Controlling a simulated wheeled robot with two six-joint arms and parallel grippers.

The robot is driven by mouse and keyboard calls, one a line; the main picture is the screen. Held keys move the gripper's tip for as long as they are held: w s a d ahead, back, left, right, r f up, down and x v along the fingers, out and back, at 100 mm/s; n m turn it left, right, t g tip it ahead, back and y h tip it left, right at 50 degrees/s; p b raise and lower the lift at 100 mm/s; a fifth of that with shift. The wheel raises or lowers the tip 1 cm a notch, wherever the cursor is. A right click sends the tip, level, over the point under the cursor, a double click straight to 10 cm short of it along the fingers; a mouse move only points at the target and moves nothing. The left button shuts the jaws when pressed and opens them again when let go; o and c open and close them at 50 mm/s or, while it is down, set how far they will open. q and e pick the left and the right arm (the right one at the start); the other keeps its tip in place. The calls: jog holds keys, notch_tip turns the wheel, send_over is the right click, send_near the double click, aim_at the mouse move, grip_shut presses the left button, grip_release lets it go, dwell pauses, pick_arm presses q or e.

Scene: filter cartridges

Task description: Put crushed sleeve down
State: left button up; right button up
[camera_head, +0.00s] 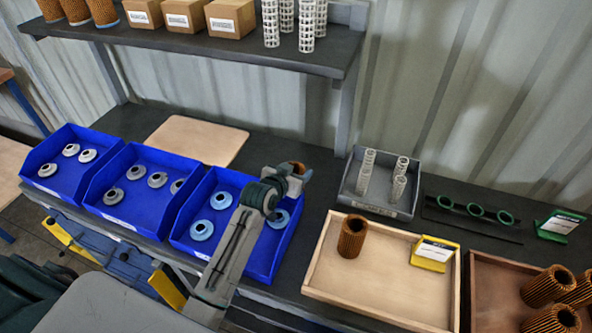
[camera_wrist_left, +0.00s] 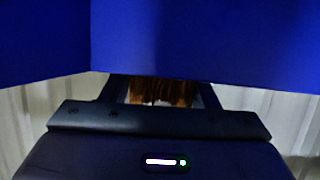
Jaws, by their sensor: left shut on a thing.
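My left gripper (camera_head: 293,178) is shut on a brown pleated sleeve (camera_head: 297,167), just right of the right-hand blue bin. Only the sleeve's top shows in the head view; the gripper hides the rest. In the left wrist view the brown sleeve (camera_wrist_left: 160,92) shows between the fingers, mostly hidden; I cannot tell whether it is crushed. Another brown pleated sleeve (camera_head: 352,236) stands upright in the light wooden tray (camera_head: 385,296), beside a yellow label holder (camera_head: 433,254). Several brown pleated sleeves (camera_head: 548,286) are in the darker wooden tray (camera_head: 488,301) at the right. My right gripper is not in view.
Blue bins (camera_head: 128,214) with grey and light-blue end caps line the left. A grey bin (camera_head: 378,208) holds white mesh cores. Behind are green rings (camera_head: 476,210) and a green label holder (camera_head: 560,226). A shelf (camera_head: 220,48) hangs above. A tan board (camera_head: 197,140) lies bare.

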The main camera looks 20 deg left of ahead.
pick_arm(q)
jog(key=o, duration=0.5)
jog(key=shift+f, duration=0.15)
jog(key=o, duration=0.5)
